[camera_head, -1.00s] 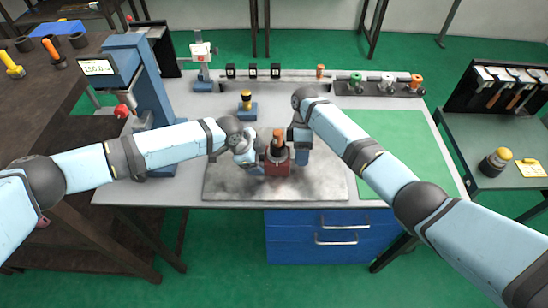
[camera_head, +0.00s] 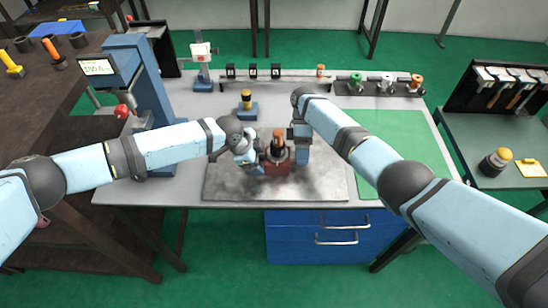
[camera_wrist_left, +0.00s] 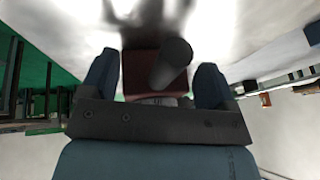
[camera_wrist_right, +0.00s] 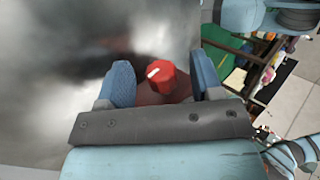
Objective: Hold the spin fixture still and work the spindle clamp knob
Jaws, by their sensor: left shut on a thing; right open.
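The spin fixture (camera_head: 277,169) has a dark red body with an orange-and-black upright part on top. It stands on a grey metal plate (camera_head: 230,186) mid-bench. My left gripper (camera_head: 257,163) is shut on the fixture from the left. In the left wrist view its blue fingers flank the dark red body (camera_wrist_left: 140,72), with a dark grey cylinder (camera_wrist_left: 172,62) in front. My right gripper (camera_head: 294,155) is open at the fixture's right side. In the right wrist view, the red clamp knob (camera_wrist_right: 160,74) with a white mark lies between its fingers, with gaps showing. The fingertips are partly hidden in the head view.
A blue stand with a yellow-and-black piece (camera_head: 246,104) is behind the fixture. A blue press-like column (camera_head: 140,85) stands left. A rack with coloured knobs (camera_head: 386,88) is at the back right. The green mat (camera_head: 385,140) is mostly clear beneath my right arm.

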